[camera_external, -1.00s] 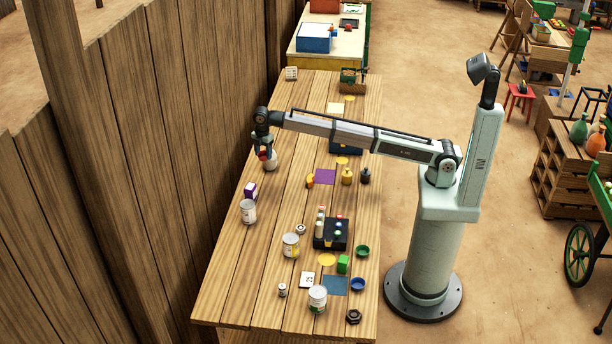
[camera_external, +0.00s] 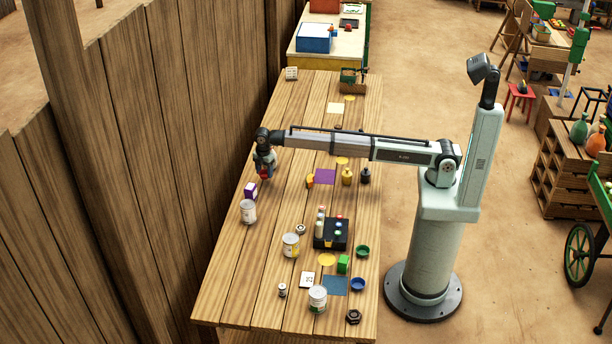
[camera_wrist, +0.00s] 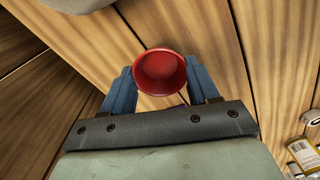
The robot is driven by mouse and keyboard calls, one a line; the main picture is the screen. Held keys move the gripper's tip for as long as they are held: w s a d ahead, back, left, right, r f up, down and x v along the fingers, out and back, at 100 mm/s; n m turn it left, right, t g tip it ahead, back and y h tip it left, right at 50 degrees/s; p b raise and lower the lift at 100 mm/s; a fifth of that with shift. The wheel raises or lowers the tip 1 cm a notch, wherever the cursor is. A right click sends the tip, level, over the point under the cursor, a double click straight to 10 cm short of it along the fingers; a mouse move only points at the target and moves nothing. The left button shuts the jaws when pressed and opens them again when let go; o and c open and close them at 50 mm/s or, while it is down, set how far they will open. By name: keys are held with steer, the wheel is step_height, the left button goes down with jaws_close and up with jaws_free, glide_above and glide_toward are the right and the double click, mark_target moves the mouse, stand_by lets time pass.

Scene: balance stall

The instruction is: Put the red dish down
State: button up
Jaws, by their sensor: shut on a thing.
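The red dish (camera_wrist: 161,73) is a small round cup-like bowl. In the wrist view it sits between the two blue fingers of my gripper (camera_wrist: 163,88), which are shut on it, and I see into its open top. In the external view the red dish (camera_external: 264,175) is a small red spot under my gripper (camera_external: 264,168), near the left edge of the table. The gap between the dish and the tabletop is too small to judge.
On the wooden table (camera_external: 240,290), a purple-and-white box (camera_external: 250,190) and a can (camera_external: 248,211) stand just in front of my gripper. A purple square (camera_external: 325,176) and an orange piece (camera_external: 310,181) lie to its right. A wooden fence (camera_external: 180,130) runs along the left.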

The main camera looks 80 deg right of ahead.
steer(key=shift+f, duration=1.4)
steer(key=shift+f, duration=0.1)
steer(key=o, duration=1)
steer(key=shift+o, duration=0.2)
step_height(320, 180, up, 12)
